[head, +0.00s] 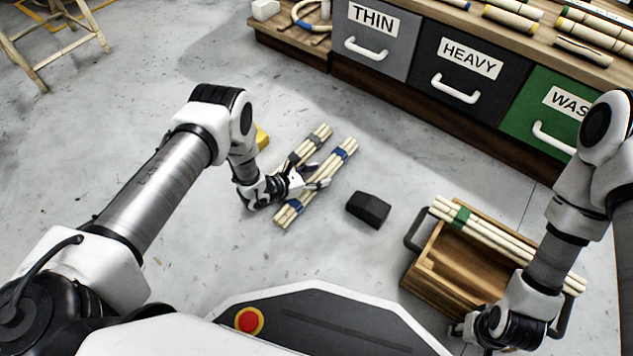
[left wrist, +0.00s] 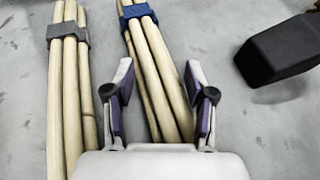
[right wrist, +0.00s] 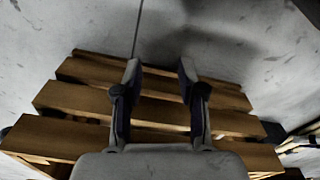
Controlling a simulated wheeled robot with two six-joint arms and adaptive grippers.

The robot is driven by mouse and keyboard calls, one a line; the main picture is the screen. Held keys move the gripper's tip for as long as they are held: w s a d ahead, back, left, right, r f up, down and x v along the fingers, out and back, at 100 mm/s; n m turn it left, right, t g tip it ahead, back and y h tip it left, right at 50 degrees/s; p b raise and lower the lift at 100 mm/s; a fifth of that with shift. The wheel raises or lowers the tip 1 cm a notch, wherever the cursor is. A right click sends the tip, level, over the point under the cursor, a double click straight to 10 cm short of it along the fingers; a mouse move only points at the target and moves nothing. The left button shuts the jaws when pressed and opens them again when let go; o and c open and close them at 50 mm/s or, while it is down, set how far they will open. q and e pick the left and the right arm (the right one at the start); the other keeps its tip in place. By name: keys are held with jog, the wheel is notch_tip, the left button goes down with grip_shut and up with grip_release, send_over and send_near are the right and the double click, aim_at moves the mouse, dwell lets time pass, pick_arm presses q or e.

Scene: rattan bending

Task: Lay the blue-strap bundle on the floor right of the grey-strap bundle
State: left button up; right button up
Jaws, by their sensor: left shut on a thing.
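The blue-strap bundle (head: 343,157) of pale rattan poles lies slanted at or near floor height; I cannot tell if it touches the floor. My left gripper (head: 325,182) is shut on it, with poles between the fingers in the left wrist view (left wrist: 160,85). The grey-strap bundle (head: 323,132) lies close beside it on the left, roughly parallel, and shows at the left of the left wrist view (left wrist: 68,100). My left arm hides part of it. My right gripper (right wrist: 160,75) is open and empty above the wooden crate's slats.
A black block (head: 368,209) lies on the floor right of the bundles. The wooden crate (head: 435,268) with a green-strap bundle (head: 490,236) on top stands at right. A drawer bench (head: 415,110) lines the back. A yellow object (head: 262,138) sits behind my left wrist.

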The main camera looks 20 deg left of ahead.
aim_at(292, 208)
pick_arm(q)
jog(key=shift+f, duration=0.1)
jog(key=shift+c, duration=0.6)
pick_arm(e)
jog(key=shift+f, duration=0.15)
pick_arm(q)
jog(key=o, duration=1.4)
jog(key=shift+o, duration=0.2)
jog(key=shift+p, duration=0.4)
jog(key=p+v, duration=0.7)
jog(key=v, duration=0.4)
jog(key=shift+w+r, duration=0.1)
jog(key=shift+r, duration=0.1)
jog(key=shift+s+a+p, duration=0.2)
jog(key=shift+s+p, duration=0.15)
jog(key=shift+s+a, duration=0.1)
pick_arm(e)
notch_tip(292, 208, up, 8)
jog(key=s, duration=0.2)
jog(key=shift+s+g, duration=0.15)
jog(key=shift+g, duration=0.25)
jog(key=shift+a, duration=0.1)
